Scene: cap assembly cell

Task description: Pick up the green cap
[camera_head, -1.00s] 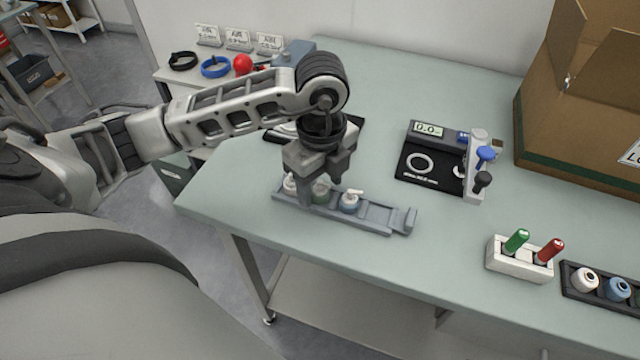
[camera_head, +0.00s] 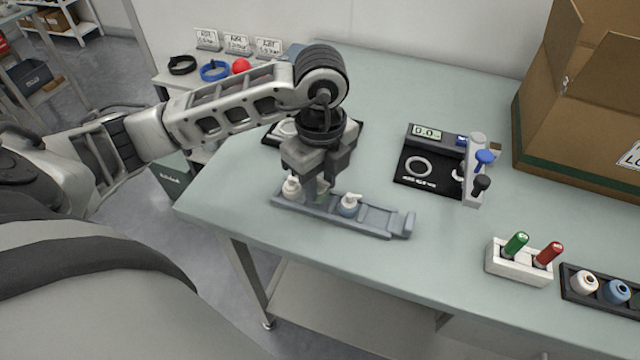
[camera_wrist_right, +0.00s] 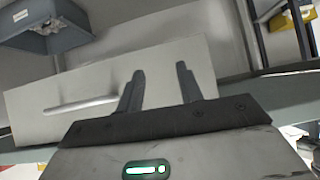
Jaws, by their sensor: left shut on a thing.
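A grey slotted tray (camera_head: 380,222) lies near the front edge of the table. A white pump-style cap (camera_head: 291,188) stands at its left end, and a bluish cap with a white spout (camera_head: 349,205) stands near its middle. My left gripper (camera_head: 320,192) points down over the tray between these two and is shut on the green cap (camera_head: 322,187). Its fingers hide most of the green cap, so I cannot tell whether it is clear of the tray. My right gripper (camera_wrist_right: 161,75) shows in the right wrist view, fingers apart and empty.
A white holder (camera_head: 515,265) has green and red pens. A dark rack (camera_head: 600,300) holds white and blue bottles. A cardboard box (camera_head: 570,130) fills the back right. The table centre is clear.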

